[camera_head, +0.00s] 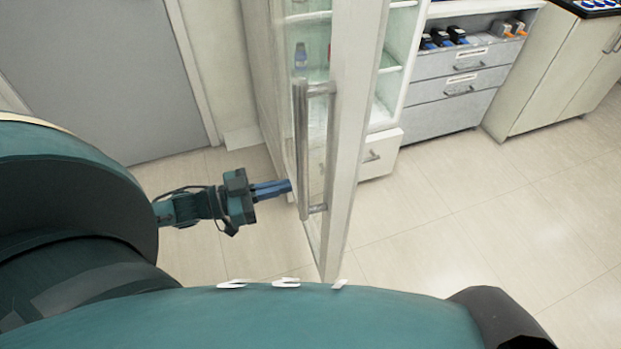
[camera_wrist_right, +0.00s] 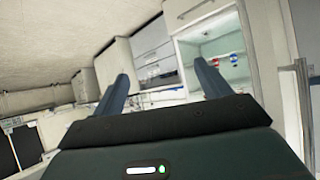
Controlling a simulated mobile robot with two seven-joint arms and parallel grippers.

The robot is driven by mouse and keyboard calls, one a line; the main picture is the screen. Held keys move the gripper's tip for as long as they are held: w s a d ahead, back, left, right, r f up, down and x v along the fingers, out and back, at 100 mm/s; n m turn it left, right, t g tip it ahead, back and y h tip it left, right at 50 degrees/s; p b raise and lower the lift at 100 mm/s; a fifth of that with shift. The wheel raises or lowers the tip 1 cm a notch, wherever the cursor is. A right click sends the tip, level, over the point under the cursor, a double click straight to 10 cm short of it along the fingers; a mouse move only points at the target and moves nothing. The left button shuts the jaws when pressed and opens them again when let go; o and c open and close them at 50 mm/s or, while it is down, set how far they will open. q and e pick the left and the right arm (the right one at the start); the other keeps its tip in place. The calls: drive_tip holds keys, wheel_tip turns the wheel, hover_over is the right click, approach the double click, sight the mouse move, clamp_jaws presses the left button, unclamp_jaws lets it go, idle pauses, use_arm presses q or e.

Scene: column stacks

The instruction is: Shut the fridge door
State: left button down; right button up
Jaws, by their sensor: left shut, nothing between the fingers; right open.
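The fridge door (camera_head: 347,150) stands open in the head view, a glass panel in a pale frame swung out towards me. Its upright metal handle (camera_head: 303,150) faces left. The fridge (camera_head: 398,62) behind it shows lit glass shelves with a bottle (camera_head: 301,57). My left gripper (camera_head: 289,187) is shut and empty, its blue fingers pointing right at the door's handle side, close to the handle's lower part. I cannot tell whether they touch. In the right wrist view my right gripper (camera_wrist_right: 163,86) is open and empty, with the fridge interior (camera_wrist_right: 222,48) beyond it and the door handle (camera_wrist_right: 303,110) at right.
Grey drawers (camera_head: 455,92) and a pale cabinet (camera_head: 560,80) stand right of the fridge. A grey room door (camera_head: 100,80) is at the left. The tiled floor (camera_head: 470,230) to the right of the fridge door is clear.

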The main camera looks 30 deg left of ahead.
use_arm(q)
drive_tip(key=x, duration=0.7)
drive_tip(key=shift+p, duration=0.35)
